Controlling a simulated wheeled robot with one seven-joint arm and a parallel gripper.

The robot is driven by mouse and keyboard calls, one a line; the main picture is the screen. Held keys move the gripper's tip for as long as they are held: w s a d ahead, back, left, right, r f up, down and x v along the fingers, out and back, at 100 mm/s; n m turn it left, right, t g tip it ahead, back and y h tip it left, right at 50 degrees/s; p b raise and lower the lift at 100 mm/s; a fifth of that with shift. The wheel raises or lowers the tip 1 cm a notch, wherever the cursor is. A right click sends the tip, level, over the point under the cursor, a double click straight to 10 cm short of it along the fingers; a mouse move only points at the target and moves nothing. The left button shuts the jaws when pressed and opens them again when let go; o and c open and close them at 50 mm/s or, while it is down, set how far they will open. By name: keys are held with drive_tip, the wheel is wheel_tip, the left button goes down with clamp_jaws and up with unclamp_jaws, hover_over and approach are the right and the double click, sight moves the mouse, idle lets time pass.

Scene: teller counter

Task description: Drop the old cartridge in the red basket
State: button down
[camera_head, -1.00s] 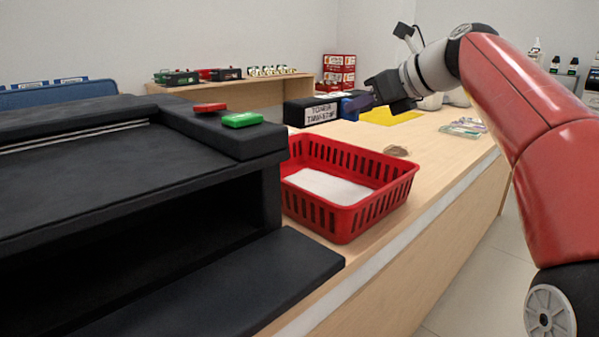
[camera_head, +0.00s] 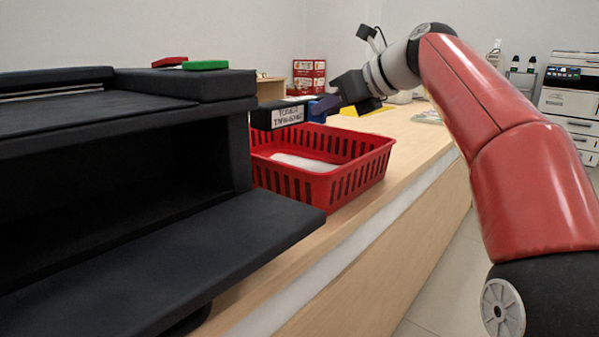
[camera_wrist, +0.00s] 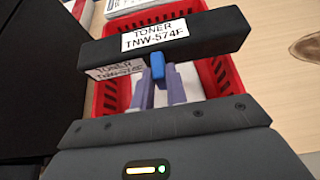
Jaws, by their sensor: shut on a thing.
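The toner cartridge is a black bar with a white "TONER TNW-574F" label (camera_head: 288,116) and a blue tab (camera_wrist: 158,68). In the wrist view its black body (camera_wrist: 208,36) lies across the red basket (camera_wrist: 220,72). My gripper (camera_head: 326,104), with purple fingers (camera_wrist: 159,82), is shut on the blue tab and holds the cartridge up. In the head view the cartridge overlaps the far left rim of the red basket (camera_head: 338,186); its exact height above it is hard to tell. A white sheet (camera_head: 305,162) lies on the basket floor.
A black printer with an open front flap (camera_head: 180,250) stands left of the basket. Red (camera_head: 170,61) and green (camera_head: 205,65) blocks lie on its top. The wooden counter (camera_head: 425,140) is mostly clear to the right. Red boxes (camera_head: 308,76) stand behind.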

drive_tip(key=shift+r, duration=0.1)
drive_tip(key=c, duration=1.3)
unclamp_jaws()
drive_tip(key=p+v, duration=0.1)
drive_tip(key=v, duration=0.6)
drive_tip(key=shift+s+d+r+p, duration=0.1)
drive_tip(key=shift+s+d+p, duration=0.1)
drive_tip(key=shift+d+p, duration=0.15)
